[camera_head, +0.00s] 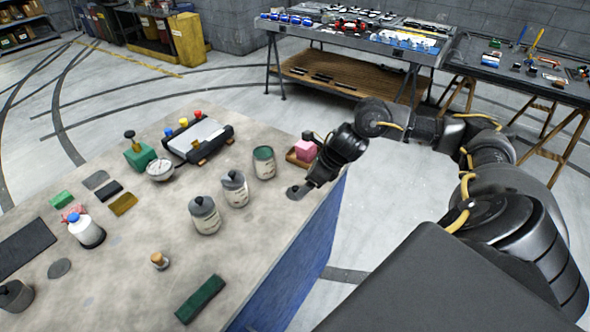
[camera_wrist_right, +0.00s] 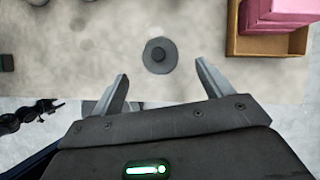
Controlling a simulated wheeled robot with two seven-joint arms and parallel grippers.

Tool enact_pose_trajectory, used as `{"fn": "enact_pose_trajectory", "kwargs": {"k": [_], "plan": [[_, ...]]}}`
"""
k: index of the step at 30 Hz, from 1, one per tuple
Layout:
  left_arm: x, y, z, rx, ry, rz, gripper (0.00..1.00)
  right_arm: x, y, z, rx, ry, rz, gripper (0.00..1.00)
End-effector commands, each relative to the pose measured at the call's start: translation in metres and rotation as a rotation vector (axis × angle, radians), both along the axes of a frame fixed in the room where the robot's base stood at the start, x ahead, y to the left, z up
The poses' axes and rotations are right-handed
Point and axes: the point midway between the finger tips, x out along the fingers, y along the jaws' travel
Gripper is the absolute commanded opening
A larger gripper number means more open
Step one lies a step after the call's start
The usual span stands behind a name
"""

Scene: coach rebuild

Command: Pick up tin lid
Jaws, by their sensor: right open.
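The tin lid (camera_wrist_right: 160,55) is a small grey disc with a round knob in its middle. It lies flat on the worktop and shows whole in the right wrist view. In the head view the lid (camera_head: 297,191) is near the right edge of the bench, partly hidden by my gripper. My right gripper (camera_wrist_right: 162,72) is open and empty, with the lid just beyond the gap between its fingertips, apart from both. An open tin (camera_head: 264,162) with a green inside stands left of the lid. My left gripper is not in view.
A pink block sits in a wooden tray (camera_wrist_right: 265,45) close to the lid's right. Two lidded tins (camera_head: 235,188) (camera_head: 205,214) stand to the left. A dark green block (camera_head: 200,299) lies near the front. The worktop (camera_head: 250,240) around the lid is mostly clear; its edge is close.

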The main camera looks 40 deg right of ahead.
Motion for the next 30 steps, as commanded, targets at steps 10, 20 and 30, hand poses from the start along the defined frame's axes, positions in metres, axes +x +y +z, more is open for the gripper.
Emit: {"fn": "enact_pose_trajectory", "kwargs": {"k": [10, 20, 30], "plan": [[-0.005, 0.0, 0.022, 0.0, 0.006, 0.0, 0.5, 0.02, 0.012, -0.036, 0.003, 0.003, 0.001, 0.79], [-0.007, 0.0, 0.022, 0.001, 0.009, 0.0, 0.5, 0.024, 0.013, -0.044, 0.0, 0.0, 0.002, 0.79], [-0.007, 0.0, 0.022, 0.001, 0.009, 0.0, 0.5, 0.024, 0.013, -0.044, 0.0, 0.0, 0.001, 0.35]]}}
